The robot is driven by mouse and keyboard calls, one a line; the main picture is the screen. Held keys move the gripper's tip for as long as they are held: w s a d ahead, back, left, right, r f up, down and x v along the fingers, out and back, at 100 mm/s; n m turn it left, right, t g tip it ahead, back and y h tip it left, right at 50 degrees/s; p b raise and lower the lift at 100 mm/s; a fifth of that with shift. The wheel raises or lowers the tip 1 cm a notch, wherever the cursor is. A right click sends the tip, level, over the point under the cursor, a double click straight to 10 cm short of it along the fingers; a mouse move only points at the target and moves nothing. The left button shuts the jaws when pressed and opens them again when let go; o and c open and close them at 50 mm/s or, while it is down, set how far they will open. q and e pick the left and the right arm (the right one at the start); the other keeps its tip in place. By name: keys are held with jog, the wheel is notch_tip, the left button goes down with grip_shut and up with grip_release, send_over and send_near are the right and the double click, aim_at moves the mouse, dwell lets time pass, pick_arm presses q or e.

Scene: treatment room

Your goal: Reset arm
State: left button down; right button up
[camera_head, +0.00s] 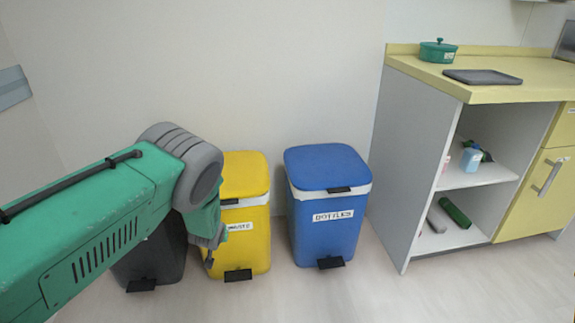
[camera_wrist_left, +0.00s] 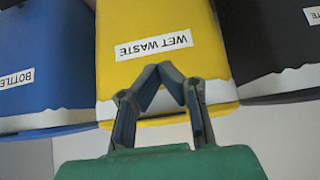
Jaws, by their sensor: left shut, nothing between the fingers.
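My left arm comes in from the left in the head view, with its gripper (camera_head: 213,257) low in front of the yellow bin (camera_head: 250,240). In the left wrist view the left gripper (camera_wrist_left: 165,68) is shut and empty, its fingertips meeting in front of the yellow bin (camera_wrist_left: 130,25), just below the label "WET WASTE". Whether the fingertips touch the bin is not clear. The arm hides part of the yellow bin and most of a dark bin in the head view. My right gripper is in neither view.
A blue bin (camera_head: 327,225) labelled "BOTTLES" stands right of the yellow one; a dark bin (camera_head: 155,262) stands left. All have closed lids or pedals at the front. A yellow-topped cabinet (camera_head: 425,160) with open shelves stands right, bearing a green pot (camera_head: 438,53) and a dark tray (camera_head: 483,77).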

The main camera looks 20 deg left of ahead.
pick_arm(q)
jog(key=s+d+r+m+g+p, duration=0.1)
jog(key=s+d+g+p, duration=0.15)
jog(key=s, duration=0.65)
jog(key=s+d+r+m+g+p, duration=0.1)
jog(key=s+p, duration=0.3)
jog(key=s, duration=0.6)
jog(key=s+d+r+m+g+h+p, duration=0.1)
jog(key=s+d+r, duration=0.2)
jog(key=s, duration=0.5)
jog(key=s+d+r+m+g+h+p, duration=0.1)
jog(key=s+d+r+p, duration=0.1)
jog(key=s+r, duration=0.3)
jog(key=s+d+r+m+g+h+p, duration=0.1)
jog(key=s+d+r, duration=0.3)
jog(key=s, duration=0.7)
jog(key=shift+s+d+r+m+h+p, duration=0.2)
jog(key=shift+s+r+m+h+p, duration=0.1)
jog(key=shift+p, duration=0.4)
jog(key=shift+a+g, duration=0.2)
jog(key=shift+g, duration=0.05)
